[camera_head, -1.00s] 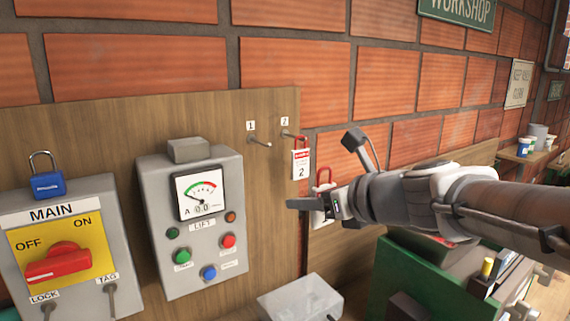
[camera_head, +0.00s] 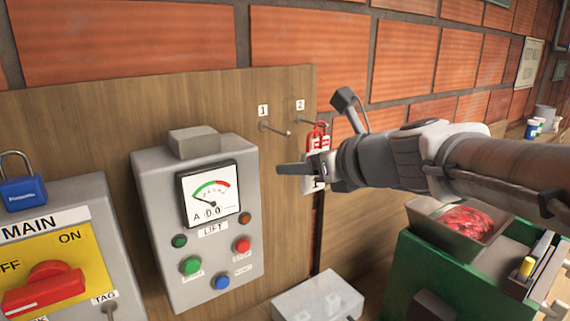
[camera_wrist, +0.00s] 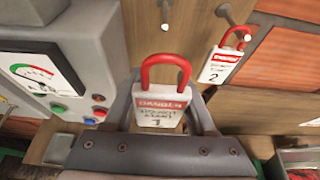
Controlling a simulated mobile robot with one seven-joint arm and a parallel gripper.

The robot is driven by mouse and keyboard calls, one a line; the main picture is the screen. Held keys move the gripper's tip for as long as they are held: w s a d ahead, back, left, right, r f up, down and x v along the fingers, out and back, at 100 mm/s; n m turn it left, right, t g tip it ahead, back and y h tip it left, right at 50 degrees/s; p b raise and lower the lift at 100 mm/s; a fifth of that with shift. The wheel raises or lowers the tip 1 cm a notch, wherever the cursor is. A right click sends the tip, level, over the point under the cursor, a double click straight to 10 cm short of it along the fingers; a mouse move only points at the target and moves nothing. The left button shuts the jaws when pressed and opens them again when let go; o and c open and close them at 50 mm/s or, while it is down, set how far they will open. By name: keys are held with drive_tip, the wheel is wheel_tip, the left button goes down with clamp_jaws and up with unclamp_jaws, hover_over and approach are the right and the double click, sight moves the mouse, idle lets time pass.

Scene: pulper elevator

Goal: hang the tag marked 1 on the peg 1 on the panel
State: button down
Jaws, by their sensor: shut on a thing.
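The tag marked 1 (camera_wrist: 160,106) is a white card with a red band and a red loop (camera_wrist: 166,66). My gripper (camera_wrist: 161,118) is shut on it, with the loop standing up above the fingers. Peg 1 (camera_head: 276,130) sticks out of the wooden panel under the label 1. It also shows in the wrist view (camera_wrist: 165,14), above the loop and apart from it. In the head view my gripper (camera_head: 300,170) is below and right of peg 1, and mostly hides the held tag.
A tag marked 2 (camera_wrist: 222,64) hangs from peg 2 (camera_wrist: 226,13), close to the right of the held tag. The grey lift box (camera_head: 205,215) with gauge and buttons stands left of the pegs. A grey box (camera_head: 318,296) sits below.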

approach(264, 159)
drive_tip(key=shift+b+x, duration=0.45)
drive_tip(key=shift+x, duration=1.85)
drive_tip(key=shift+b+x, duration=0.3)
drive_tip(key=shift+x, duration=0.5)
drive_tip(key=shift+c, duration=0.7)
unclamp_jaws()
drive_tip(key=shift+d, duration=0.1)
